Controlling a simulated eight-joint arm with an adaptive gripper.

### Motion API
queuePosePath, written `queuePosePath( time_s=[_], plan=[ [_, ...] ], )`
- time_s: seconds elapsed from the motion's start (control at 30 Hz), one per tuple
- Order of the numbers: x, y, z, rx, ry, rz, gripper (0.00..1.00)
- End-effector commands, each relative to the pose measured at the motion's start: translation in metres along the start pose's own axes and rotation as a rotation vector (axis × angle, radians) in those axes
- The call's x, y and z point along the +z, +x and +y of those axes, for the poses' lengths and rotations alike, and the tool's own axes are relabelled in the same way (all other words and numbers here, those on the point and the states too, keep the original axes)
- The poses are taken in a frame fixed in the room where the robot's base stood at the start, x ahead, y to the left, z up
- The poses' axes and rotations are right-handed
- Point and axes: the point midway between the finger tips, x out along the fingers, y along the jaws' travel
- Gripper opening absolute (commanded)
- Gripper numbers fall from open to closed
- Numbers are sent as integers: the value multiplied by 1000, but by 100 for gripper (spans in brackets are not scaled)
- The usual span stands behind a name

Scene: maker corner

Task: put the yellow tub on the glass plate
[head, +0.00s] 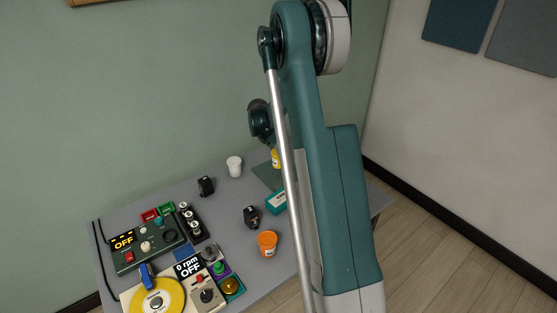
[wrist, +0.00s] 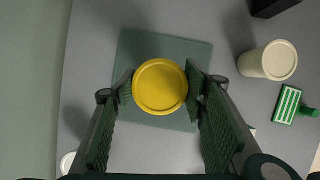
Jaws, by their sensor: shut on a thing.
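The yellow tub (wrist: 160,87) has a round yellow lid and sits between the green finger pads of my gripper (wrist: 159,88), which is shut on it. The glass plate (wrist: 186,47) is a square greenish sheet on the grey table, under the tub in the wrist view. Whether the tub touches the plate or hangs above it I cannot tell. In the head view the tub (head: 276,160) shows only in part beside my arm, and part of the plate (head: 266,175) shows left of the arm. The gripper is mostly hidden there.
A white cup (head: 234,166) stands left of the plate. A teal box (head: 277,202), a small black object (head: 251,216) and an orange tub (head: 267,243) stand nearer. Another black object (head: 206,186) is left. Control boxes (head: 145,245) and a yellow disc (head: 155,300) fill the table's left side.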

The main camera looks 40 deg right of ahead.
Motion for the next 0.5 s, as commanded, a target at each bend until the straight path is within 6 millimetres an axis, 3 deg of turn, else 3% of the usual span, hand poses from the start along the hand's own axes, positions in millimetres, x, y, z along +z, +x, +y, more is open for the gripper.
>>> queuePosePath(
  time_s=[0.5],
  plan=[
    [-14, 34, 0, 0, 0, 0, 24]
  ],
)
